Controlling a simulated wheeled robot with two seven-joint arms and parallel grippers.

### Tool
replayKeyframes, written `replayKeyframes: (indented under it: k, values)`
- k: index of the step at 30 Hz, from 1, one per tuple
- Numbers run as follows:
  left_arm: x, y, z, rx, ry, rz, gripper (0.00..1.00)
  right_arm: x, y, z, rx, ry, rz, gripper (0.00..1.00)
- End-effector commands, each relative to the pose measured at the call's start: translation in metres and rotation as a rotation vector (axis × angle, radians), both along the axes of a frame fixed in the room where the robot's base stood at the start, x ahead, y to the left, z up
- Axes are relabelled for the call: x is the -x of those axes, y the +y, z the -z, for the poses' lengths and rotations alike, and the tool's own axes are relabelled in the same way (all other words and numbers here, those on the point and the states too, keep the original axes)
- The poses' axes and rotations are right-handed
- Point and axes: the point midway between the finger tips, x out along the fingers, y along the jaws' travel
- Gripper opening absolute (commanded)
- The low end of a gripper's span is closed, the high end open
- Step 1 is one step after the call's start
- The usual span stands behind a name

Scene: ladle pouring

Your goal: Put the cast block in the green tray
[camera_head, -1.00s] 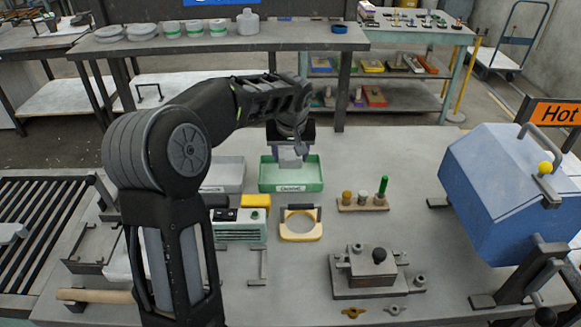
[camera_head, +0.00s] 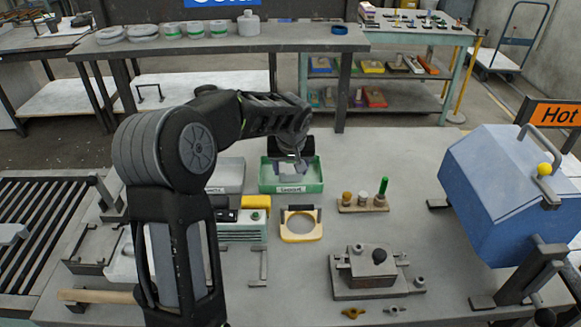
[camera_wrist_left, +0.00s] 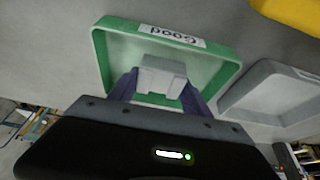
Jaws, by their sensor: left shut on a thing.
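The green tray (camera_head: 291,188) stands on the grey table, with a white label on its front wall; it also shows in the left wrist view (camera_wrist_left: 225,75). The cast block (camera_wrist_left: 161,78) is a light grey piece between the two fingers of my left gripper (camera_wrist_left: 160,88). In the head view my left gripper (camera_head: 290,165) hangs over the green tray, shut on the block (camera_head: 289,172). The block appears within the tray's outline; I cannot tell whether it touches the tray floor. My right gripper is not in view.
A grey tray (camera_head: 228,175) stands just left of the green one. A yellow-framed ring (camera_head: 300,226), a peg rack (camera_head: 363,203) and a metal mould (camera_head: 372,268) are in front. A blue furnace box (camera_head: 500,190) stands at right. The table right of the green tray is clear.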

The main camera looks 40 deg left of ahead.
Motion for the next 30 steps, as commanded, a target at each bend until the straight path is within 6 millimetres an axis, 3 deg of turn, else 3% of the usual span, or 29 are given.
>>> replayKeyframes:
  k: [2, 3, 9, 11, 23, 30]
  values:
    - [0.000, 0.000, 0.003, -0.001, -0.001, 0.000, 0.00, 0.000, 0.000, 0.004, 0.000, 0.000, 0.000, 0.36]
    - [0.000, 0.000, 0.003, 0.000, 0.000, 0.000, 0.58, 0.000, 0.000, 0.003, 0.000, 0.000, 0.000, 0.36]
    - [0.000, 0.000, 0.003, 0.000, 0.000, 0.000, 0.74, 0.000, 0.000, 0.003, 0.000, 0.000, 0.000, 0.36]
    - [0.000, 0.000, 0.002, 0.000, 0.000, 0.000, 0.78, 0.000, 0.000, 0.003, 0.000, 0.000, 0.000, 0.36]
    - [0.001, -0.001, -0.005, 0.000, -0.002, 0.000, 0.78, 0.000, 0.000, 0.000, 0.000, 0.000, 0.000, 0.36]
    - [0.012, -0.010, -0.040, -0.001, -0.004, 0.002, 0.78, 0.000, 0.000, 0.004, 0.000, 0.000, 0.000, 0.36]
